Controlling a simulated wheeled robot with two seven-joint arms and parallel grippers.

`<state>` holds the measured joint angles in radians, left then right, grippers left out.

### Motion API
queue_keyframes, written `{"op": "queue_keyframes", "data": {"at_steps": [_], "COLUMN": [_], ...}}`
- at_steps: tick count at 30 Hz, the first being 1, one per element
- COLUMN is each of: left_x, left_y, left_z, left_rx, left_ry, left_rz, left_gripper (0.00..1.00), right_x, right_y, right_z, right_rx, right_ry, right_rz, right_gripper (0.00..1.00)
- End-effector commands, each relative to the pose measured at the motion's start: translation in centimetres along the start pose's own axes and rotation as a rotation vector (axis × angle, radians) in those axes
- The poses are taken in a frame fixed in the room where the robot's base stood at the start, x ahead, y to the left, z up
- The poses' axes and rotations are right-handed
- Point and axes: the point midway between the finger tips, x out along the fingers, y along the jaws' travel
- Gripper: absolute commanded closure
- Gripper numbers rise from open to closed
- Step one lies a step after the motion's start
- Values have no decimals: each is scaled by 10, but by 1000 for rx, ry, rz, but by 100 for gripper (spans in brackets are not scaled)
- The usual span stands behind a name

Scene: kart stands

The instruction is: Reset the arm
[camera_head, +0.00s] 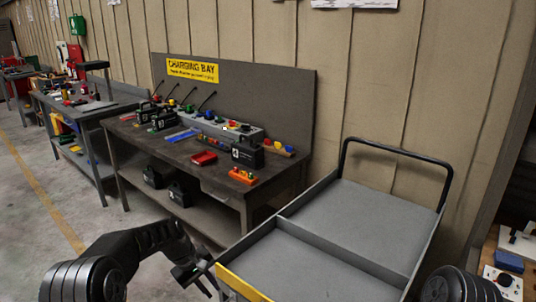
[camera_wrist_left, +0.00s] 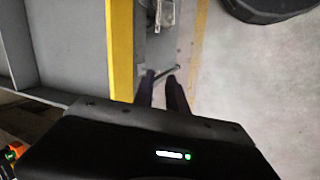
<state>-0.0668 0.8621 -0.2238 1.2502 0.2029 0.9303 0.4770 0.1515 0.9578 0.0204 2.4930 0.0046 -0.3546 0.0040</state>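My left arm comes in from the lower left of the head view. Its gripper (camera_head: 203,284) is beside the left edge of a grey cart (camera_head: 365,215), close to the cart's yellow front strip (camera_head: 243,284). In the left wrist view the two dark fingers (camera_wrist_left: 163,92) point away with a gap between them, beside the yellow strip (camera_wrist_left: 120,45). Nothing is clearly held in them. A dark thin rod shows just past the fingertips. A dark rounded part of my right arm shows at the bottom right of the head view; my right gripper is out of view.
The cart's divided tray is empty. Behind it, a charging bench (camera_head: 180,150) holds black batteries (camera_head: 248,153), a red tray (camera_head: 203,158) and an orange block (camera_head: 242,176). More benches stand at the far left. Bare floor (camera_head: 45,200) lies at the left.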

Motion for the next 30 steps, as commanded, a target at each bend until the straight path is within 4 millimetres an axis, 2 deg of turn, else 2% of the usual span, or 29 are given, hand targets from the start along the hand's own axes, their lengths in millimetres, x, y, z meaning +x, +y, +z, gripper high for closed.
{"op": "queue_keyframes", "data": {"at_steps": [5,8,11,12,14,15,18,22,24,27,30], "left_x": [54,95,139,154,170,177,183,178,176,174,175], "left_y": [-23,-48,-87,-103,-128,-144,-177,-207,-218,-226,-227], "left_z": [11,32,77,101,141,169,233,296,317,332,329], "left_rx": [116,206,324,376,441,478,537,546,541,523,510], "left_ry": [72,110,136,140,135,125,83,-1,-45,-79,-77], "left_rz": [1,-6,-16,-17,-17,-15,-5,-1,-4,-5,-5], "left_gripper": [83,83,83,83,83,83,83,83,83,83,83], "right_x": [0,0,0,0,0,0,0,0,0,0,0], "right_y": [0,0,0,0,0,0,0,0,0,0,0], "right_z": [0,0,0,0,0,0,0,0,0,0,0], "right_rx": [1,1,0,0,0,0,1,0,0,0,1], "right_ry": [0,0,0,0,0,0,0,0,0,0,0], "right_rz": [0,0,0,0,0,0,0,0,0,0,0], "right_gripper": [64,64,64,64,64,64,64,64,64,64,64]}}
